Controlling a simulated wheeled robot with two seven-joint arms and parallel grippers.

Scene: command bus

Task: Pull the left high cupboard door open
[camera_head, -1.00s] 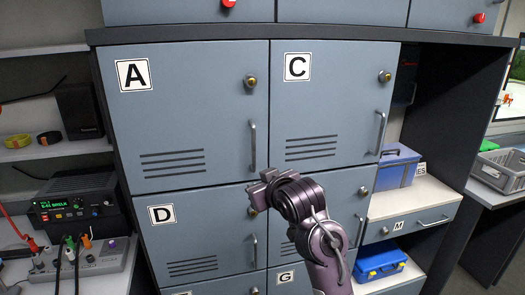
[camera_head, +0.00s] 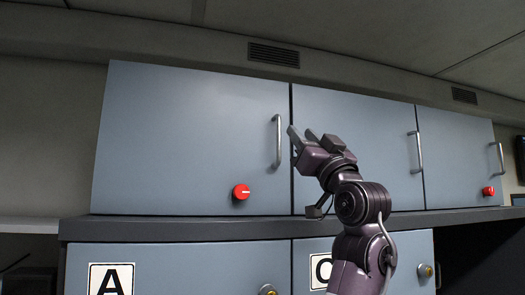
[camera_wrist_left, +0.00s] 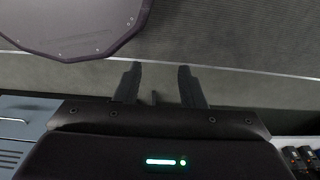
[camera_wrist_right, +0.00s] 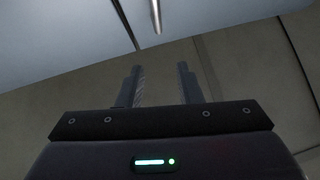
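The left high cupboard door (camera_head: 185,140) is a blue-grey panel at the upper left of the head view, and it looks shut. Its vertical metal handle (camera_head: 278,141) is near its right edge, with a red round knob (camera_head: 241,192) below. My right gripper (camera_head: 301,138) is raised just right of that handle, apart from it as far as I can tell. In the right wrist view the fingers (camera_wrist_right: 160,86) are apart with nothing between them, and a metal handle (camera_wrist_right: 156,15) shows beyond them. My left gripper (camera_wrist_left: 156,85) shows only in its own wrist view, open and empty, over the floor.
A middle high door (camera_head: 365,150) with its own handle (camera_head: 416,152) and a right high door (camera_head: 460,160) stand alongside. A dark ledge (camera_head: 180,228) runs beneath them. Lower doors marked A (camera_head: 111,280) and C are below. The ceiling (camera_head: 330,35) is close above.

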